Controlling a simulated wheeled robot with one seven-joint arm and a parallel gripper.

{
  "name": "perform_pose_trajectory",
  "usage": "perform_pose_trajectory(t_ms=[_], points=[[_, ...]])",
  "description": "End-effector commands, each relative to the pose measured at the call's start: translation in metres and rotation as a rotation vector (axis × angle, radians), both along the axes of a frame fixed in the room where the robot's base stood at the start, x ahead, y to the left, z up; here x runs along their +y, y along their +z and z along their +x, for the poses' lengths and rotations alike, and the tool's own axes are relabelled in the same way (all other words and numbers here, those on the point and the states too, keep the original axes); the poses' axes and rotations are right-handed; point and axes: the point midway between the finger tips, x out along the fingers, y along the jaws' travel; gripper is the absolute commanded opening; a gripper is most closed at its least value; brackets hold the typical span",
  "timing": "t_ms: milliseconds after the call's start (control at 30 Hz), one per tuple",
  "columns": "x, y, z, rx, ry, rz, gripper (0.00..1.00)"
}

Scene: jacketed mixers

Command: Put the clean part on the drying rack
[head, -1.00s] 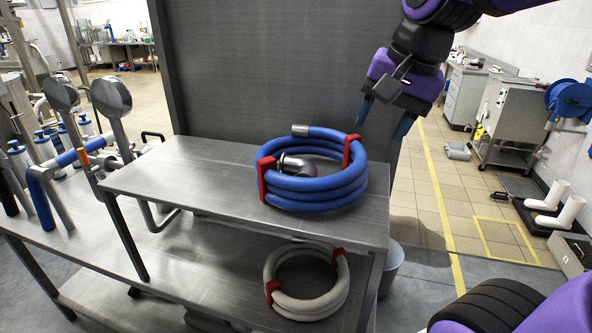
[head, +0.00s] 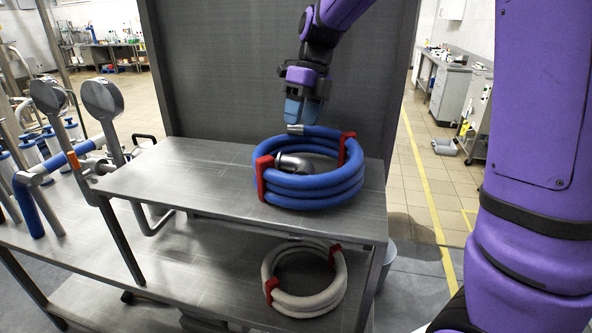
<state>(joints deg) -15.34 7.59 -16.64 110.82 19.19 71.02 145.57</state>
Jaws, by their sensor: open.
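My gripper (head: 297,122) hangs above the far side of a coiled blue hose (head: 312,196), fingers pointing down and holding nothing that I can see. The hose lies on the upper steel shelf, bound with red clips. A shiny metal elbow pipe (head: 292,162) shows inside the coil, partly hidden by it. I cannot tell which thing is the clean part, and no drying rack is plainly recognisable.
The steel shelf (head: 180,165) is bare left of the coil. A grey hose coil (head: 304,292) lies on the lower shelf. Round gauges (head: 102,99) and a blue-handled pipe (head: 28,205) stand at left. A dark panel (head: 230,80) rises behind the shelf.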

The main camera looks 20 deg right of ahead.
Motion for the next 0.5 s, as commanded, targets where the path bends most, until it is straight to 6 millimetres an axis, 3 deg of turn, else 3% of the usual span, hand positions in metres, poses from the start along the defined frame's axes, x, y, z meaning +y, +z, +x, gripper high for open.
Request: perform_pose_trajectory(t_ms=[300,500], points=[[0.012,-0.042,-0.006,0.007,-0.008,-0.001,0.52],[0.015,-0.053,-0.008,0.005,-0.008,-0.001,0.52]])
